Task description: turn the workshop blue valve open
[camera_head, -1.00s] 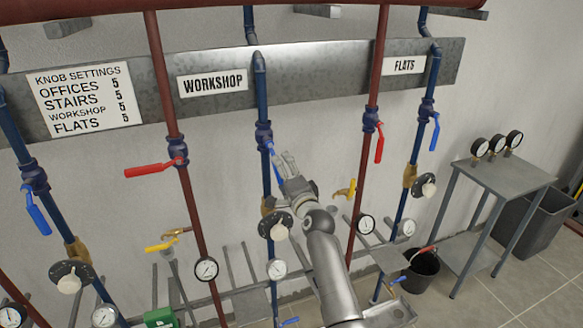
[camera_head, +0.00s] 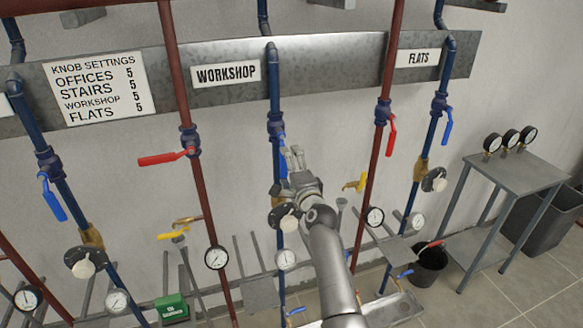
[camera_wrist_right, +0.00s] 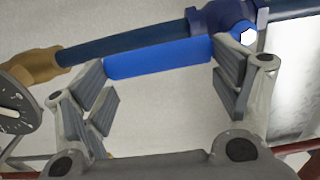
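The workshop blue valve (camera_head: 276,124) sits on the blue pipe below the WORKSHOP sign (camera_head: 226,74). Its blue lever handle (camera_head: 282,148) hangs down along the pipe, partly hidden by my right gripper (camera_head: 291,156). In the right wrist view, the handle (camera_wrist_right: 158,58) runs across the top, nearly in line with the pipe, with the valve body (camera_wrist_right: 222,20) at its right end. My right gripper (camera_wrist_right: 163,82) is open there, its fingers spread wide on either side of the handle's length. I cannot tell whether they touch it. My left gripper is not in view.
Red pipes with red-handled valves (camera_head: 168,158) stand on both sides. A round knob (camera_head: 288,220) and gauge (camera_head: 286,259) lie below the workshop valve. A yellow-handled tap (camera_head: 355,184) is close to the right of my gripper. A metal table (camera_head: 515,172) stands at right.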

